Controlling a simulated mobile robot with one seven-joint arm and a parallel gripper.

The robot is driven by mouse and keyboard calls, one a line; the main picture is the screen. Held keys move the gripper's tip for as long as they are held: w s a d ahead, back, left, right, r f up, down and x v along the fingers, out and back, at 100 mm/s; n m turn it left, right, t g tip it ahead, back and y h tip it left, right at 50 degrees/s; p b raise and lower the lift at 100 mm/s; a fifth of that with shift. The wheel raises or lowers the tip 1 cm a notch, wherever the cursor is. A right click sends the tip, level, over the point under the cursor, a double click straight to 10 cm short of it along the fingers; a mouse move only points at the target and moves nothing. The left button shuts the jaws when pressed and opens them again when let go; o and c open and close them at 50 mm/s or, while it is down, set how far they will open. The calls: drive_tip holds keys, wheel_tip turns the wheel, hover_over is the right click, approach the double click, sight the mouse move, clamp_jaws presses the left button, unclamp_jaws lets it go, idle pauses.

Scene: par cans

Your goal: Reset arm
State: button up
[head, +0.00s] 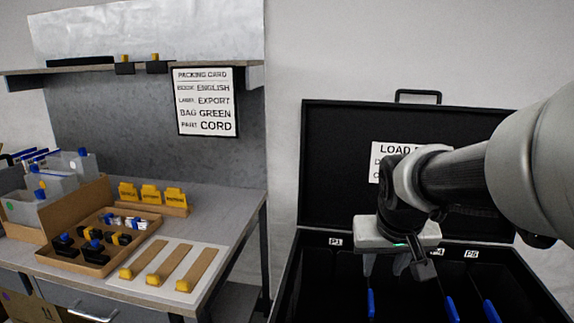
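My gripper (386,266) hangs over the open black case (315,235) at the right, its arm reaching in from the right edge. Its two pale fingers point down and stand apart, with nothing visible between them. The arm and gripper hide part of the case, its lid label (385,150) and some slot labels.
The case holds several slots with upright blue pieces (371,304). A grey table (230,205) at left bears a cardboard tray (72,262) of small parts, yellow cards (150,194), and a white board (190,252) with three strips. A packing card (204,102) hangs behind.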

drive_tip(key=s+a+r+n+y, duration=0.15)
drive_tip(key=s+a, duration=0.25)
drive_tip(key=s, duration=1.1)
wheel_tip(320, 180, up, 24)
drive_tip(key=p, duration=2.3)
drive_tip(key=shift+s+a+r, duration=0.15)
drive_tip(key=shift+s+a, duration=0.1)
drive_tip(key=shift+m, duration=0.35)
